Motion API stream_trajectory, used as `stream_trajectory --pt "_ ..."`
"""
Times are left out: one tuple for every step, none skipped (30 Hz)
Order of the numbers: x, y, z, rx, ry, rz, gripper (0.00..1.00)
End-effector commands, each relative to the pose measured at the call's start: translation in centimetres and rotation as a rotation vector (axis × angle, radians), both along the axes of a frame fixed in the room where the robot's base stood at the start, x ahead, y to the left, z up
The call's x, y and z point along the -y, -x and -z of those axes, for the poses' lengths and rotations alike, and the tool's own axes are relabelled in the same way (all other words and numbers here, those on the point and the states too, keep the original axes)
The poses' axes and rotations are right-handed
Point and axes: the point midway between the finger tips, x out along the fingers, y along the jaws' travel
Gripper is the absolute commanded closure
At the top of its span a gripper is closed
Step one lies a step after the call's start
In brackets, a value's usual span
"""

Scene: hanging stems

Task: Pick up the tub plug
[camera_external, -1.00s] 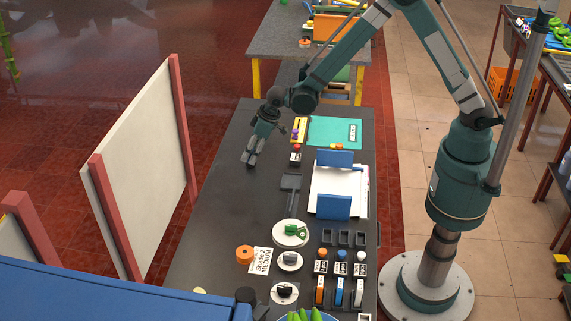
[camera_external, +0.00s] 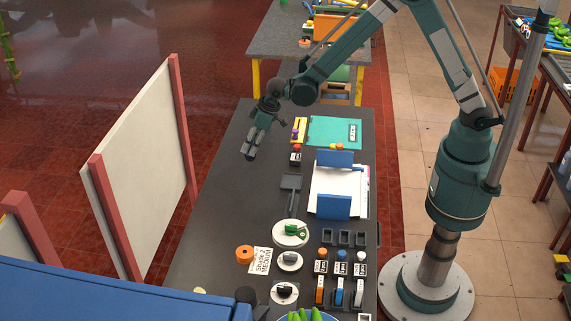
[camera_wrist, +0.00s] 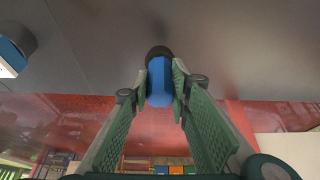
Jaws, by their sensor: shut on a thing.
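My gripper (camera_wrist: 160,85) is shut on a small blue piece with a dark round end, which I take to be the tub plug (camera_wrist: 159,82). The plug sits between the green fingertips in the wrist view, its dark end pointing away from the palm. In the outside view my gripper (camera_external: 249,154) is over the left far part of the dark bench, fingers pointing down. The plug cannot be made out there; it is too small or hidden by the fingers. I cannot tell the exact gap above the bench.
The dark bench (camera_external: 228,215) is bare around and left of my gripper. To its right are a yellow tray (camera_external: 299,130), a teal mat (camera_external: 325,132) and blue bookends (camera_external: 334,207). A black scoop (camera_external: 291,183) lies nearer. A white panel (camera_external: 140,170) stands left of the bench.

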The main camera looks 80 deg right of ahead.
Motion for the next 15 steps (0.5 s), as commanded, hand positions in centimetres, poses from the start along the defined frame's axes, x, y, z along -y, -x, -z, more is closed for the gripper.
stream_trajectory --pt "0.0 0.0 -0.7 0.000 0.000 0.000 0.94" --pt "0.0 0.0 -1.1 0.000 0.000 0.000 0.94" --pt "0.0 0.0 -1.7 0.000 0.000 0.000 0.94" --pt "0.0 0.0 -2.1 0.000 0.000 0.000 0.94" --pt "0.0 0.0 -2.5 0.000 0.000 0.000 0.94" --pt "0.0 0.0 -3.0 0.000 0.000 0.000 0.94" --pt "0.0 0.0 -3.4 0.000 0.000 0.000 0.94" --pt "0.0 0.0 -3.8 0.000 0.000 0.000 0.94" --pt "0.0 0.1 -4.3 0.000 0.000 0.000 0.94" --pt "0.0 0.1 -4.6 0.000 0.000 0.000 0.94" --pt "0.0 0.0 -4.9 0.000 0.000 0.000 0.94" --pt "0.0 0.0 -5.2 0.000 0.000 0.000 0.94" --pt "0.0 0.0 -5.4 0.000 0.000 0.000 0.94" --pt "0.0 0.0 -5.6 0.000 0.000 0.000 0.94" --pt "0.0 0.0 -5.9 0.000 0.000 0.000 0.94"
